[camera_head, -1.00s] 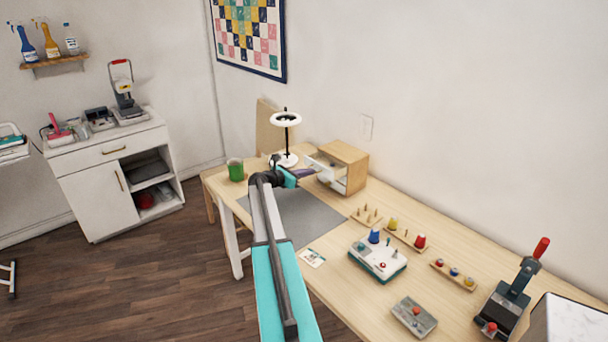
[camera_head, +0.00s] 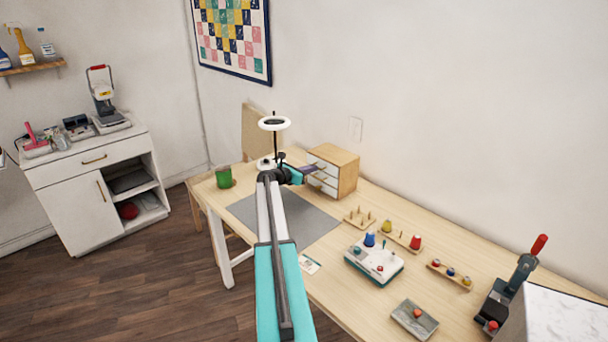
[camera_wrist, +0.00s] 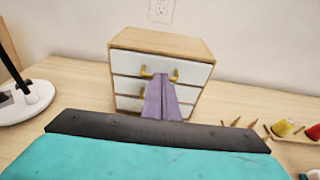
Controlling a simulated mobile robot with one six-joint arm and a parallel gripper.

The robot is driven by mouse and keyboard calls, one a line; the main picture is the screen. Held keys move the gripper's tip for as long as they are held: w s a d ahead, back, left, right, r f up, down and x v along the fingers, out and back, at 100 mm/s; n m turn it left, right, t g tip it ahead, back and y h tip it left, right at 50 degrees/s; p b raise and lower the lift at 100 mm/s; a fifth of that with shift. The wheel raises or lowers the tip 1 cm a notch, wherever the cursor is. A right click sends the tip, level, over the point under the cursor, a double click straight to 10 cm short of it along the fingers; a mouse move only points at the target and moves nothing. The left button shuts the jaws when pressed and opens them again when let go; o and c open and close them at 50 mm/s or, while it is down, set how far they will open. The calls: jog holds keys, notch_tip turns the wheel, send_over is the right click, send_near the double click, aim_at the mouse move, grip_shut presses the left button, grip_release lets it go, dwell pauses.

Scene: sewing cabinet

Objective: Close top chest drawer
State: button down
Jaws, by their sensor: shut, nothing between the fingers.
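The small wooden chest (camera_head: 345,172) with white drawer fronts stands on the table against the back wall. In the wrist view, its top drawer (camera_wrist: 130,62) looks flush with the chest frame. The lower drawer fronts also look flush, though my fingers hide part of them. My gripper (camera_head: 313,169) is shut and empty, its purple fingers pointing at the chest front. In the wrist view, the fingertips (camera_wrist: 161,78) overlap the top drawer's gold handle (camera_wrist: 147,72). I cannot tell whether they touch it.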

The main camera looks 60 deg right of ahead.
jog(key=shift+s+d, duration=0.3)
jog(key=shift+d, duration=0.1)
jog(key=shift+a, duration=0.1)
jog(key=b+v, duration=0.2)
jog(key=v, duration=1.2)
jog(key=shift+r, duration=0.25)
jog(key=shift+w, duration=0.15)
